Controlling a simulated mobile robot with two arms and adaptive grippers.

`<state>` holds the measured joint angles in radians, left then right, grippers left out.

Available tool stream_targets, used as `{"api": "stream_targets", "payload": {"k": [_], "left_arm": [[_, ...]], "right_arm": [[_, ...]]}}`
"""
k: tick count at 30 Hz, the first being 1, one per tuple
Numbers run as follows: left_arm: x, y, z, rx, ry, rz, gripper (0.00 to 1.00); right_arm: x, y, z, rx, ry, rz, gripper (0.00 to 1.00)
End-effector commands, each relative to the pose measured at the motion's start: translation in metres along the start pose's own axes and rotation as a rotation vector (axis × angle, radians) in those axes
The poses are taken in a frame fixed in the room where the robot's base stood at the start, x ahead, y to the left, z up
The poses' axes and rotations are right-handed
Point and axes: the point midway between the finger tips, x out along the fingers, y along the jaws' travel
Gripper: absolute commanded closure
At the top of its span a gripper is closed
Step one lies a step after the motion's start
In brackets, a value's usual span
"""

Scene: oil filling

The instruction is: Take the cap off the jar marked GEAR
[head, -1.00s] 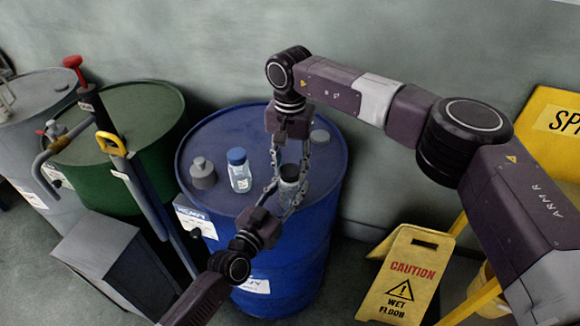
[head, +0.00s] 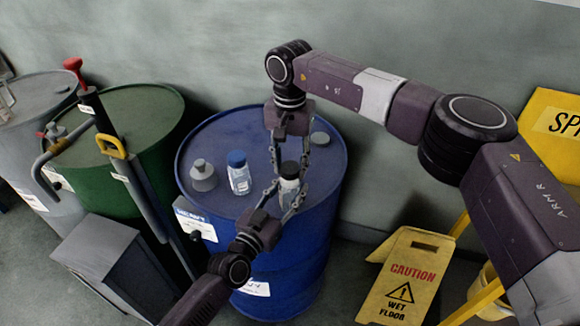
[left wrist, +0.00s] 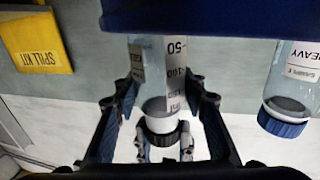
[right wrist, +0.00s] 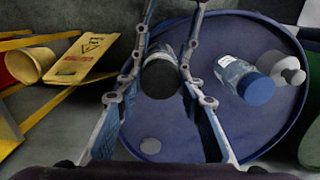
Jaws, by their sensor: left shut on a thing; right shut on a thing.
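A clear jar with a black cap (head: 290,169) stands near the front right of the blue drum's top. Its printed name is not readable in the head view. My left gripper (head: 284,203) is shut on the jar body from the front; the left wrist view shows the jar upside down with a measuring scale (left wrist: 174,75). My right gripper (head: 290,165) comes down from above and is shut on the black cap, which also shows between its fingers in the right wrist view (right wrist: 160,80). The cap is still on the jar.
A blue-capped jar (head: 238,175) marked HEAVY in the left wrist view (left wrist: 293,85) and a grey conical vessel (head: 203,178) stand left on the blue drum (head: 230,130). A grey disc (head: 320,138) lies at its back right. A yellow wet-floor sign (head: 402,280) stands right.

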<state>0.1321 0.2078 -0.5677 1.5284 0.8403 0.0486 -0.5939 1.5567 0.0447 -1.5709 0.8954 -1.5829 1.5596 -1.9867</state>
Motion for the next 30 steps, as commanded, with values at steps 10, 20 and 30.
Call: {"api": "stream_targets", "payload": {"k": [10, 20, 30], "left_arm": [[0.000, 0.000, 0.001, 0.000, -0.002, 0.000, 1.00], [0.000, 0.000, 0.001, 0.000, -0.002, 0.000, 1.00], [0.000, 0.000, 0.001, 0.000, -0.001, 0.000, 1.00]], "right_arm": [[-0.006, 0.000, 0.000, 0.000, 0.000, 0.000, 0.94], [-0.021, 0.000, -0.001, 0.000, 0.002, 0.000, 0.94], [-0.046, 0.000, 0.000, 0.000, -0.001, 0.000, 0.94]]}}
